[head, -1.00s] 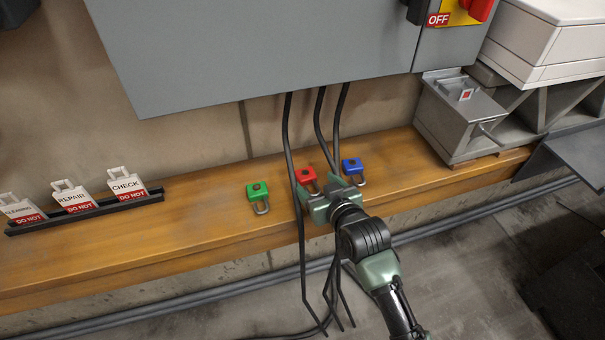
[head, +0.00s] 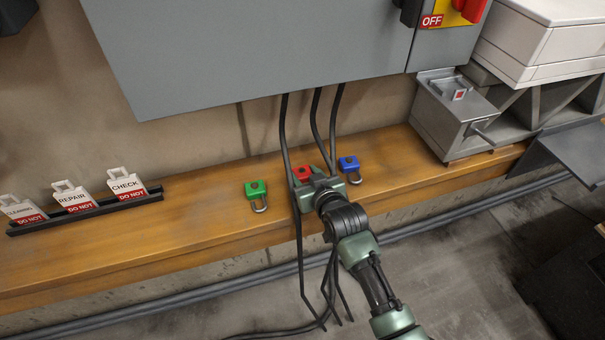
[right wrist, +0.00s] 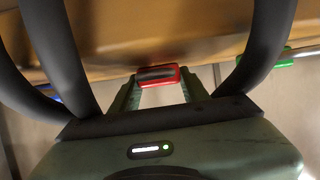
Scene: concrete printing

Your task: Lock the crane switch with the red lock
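The red lock (head: 304,172) lies on the wooden ledge (head: 215,214) between the green lock (head: 255,190) and the blue lock (head: 349,163). My right gripper (head: 311,178) is at the red lock and partly hides it. In the right wrist view, the red lock (right wrist: 158,76) sits at the tips of the two fingers, which stand apart on either side; firm contact is not visible. My left gripper is not in view.
Black cables (head: 284,130) hang from the grey cabinet (head: 245,55) past the ledge, close to my right gripper. A black rack (head: 85,210) with several white-and-red tags stands at the left. A grey metal box (head: 455,120) stands at the right. The ledge between rack and green lock is clear.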

